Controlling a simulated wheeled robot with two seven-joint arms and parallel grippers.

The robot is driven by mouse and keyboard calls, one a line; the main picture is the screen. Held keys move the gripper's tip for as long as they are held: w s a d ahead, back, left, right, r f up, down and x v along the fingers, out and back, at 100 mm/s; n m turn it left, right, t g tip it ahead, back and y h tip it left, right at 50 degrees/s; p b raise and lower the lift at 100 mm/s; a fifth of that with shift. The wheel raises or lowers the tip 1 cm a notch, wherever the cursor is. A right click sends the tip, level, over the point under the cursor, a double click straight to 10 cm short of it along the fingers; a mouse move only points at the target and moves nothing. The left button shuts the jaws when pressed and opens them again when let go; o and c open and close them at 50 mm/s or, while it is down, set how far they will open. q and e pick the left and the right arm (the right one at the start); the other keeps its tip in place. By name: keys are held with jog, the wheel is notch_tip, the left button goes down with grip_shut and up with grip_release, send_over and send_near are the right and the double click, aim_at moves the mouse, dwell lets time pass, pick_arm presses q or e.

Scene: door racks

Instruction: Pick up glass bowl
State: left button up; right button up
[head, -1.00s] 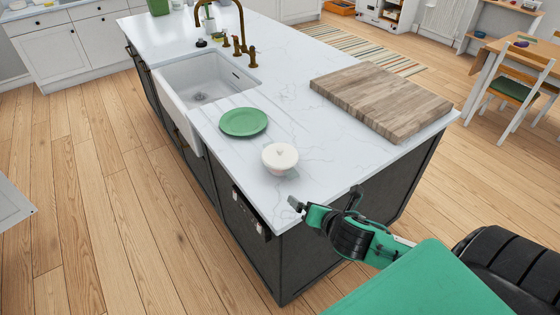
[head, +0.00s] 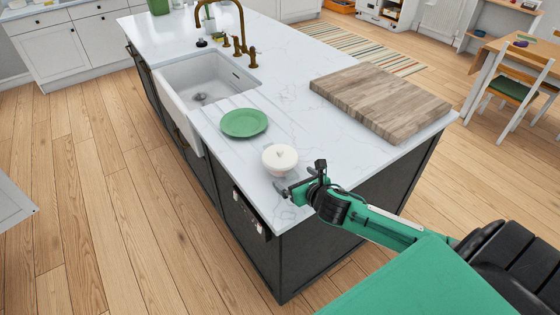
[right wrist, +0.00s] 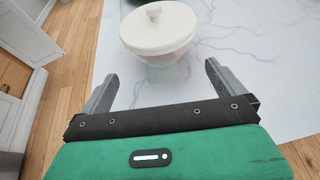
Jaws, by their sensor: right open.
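The glass bowl (head: 279,160) has a white lid with a small knob and stands upright on the marble counter near its front edge. In the right wrist view the bowl (right wrist: 158,30) is just beyond the fingers, and its glass wall shows below the lid. My right gripper (head: 299,182) is at the counter's near corner, close to the bowl on its lower right. In the right wrist view the gripper (right wrist: 158,82) is open and empty, with its fingers pointing toward the bowl and not around it. My left gripper is not in view.
A green plate (head: 243,123) lies behind the bowl to the left. A thick wooden cutting board (head: 380,101) lies to the right. A white sink (head: 205,80) with a brass faucet is farther back. The marble counter (head: 290,110) is clear between the plate and board.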

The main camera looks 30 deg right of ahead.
aim_at(292, 175)
jog(key=shift+w+f+p, duration=0.2)
jog(key=shift+w+p, duration=0.2)
jog(key=shift+w, duration=0.3)
jog(key=p+x, duration=0.1)
jog(key=x, duration=0.2)
jog(key=shift+d+f, duration=0.1)
jog(key=shift+d, duration=0.05)
jog(key=shift+w+f, duration=0.3)
jog(key=shift+w, duration=0.2)
jog(key=shift+r, duration=0.15)
grip_shut()
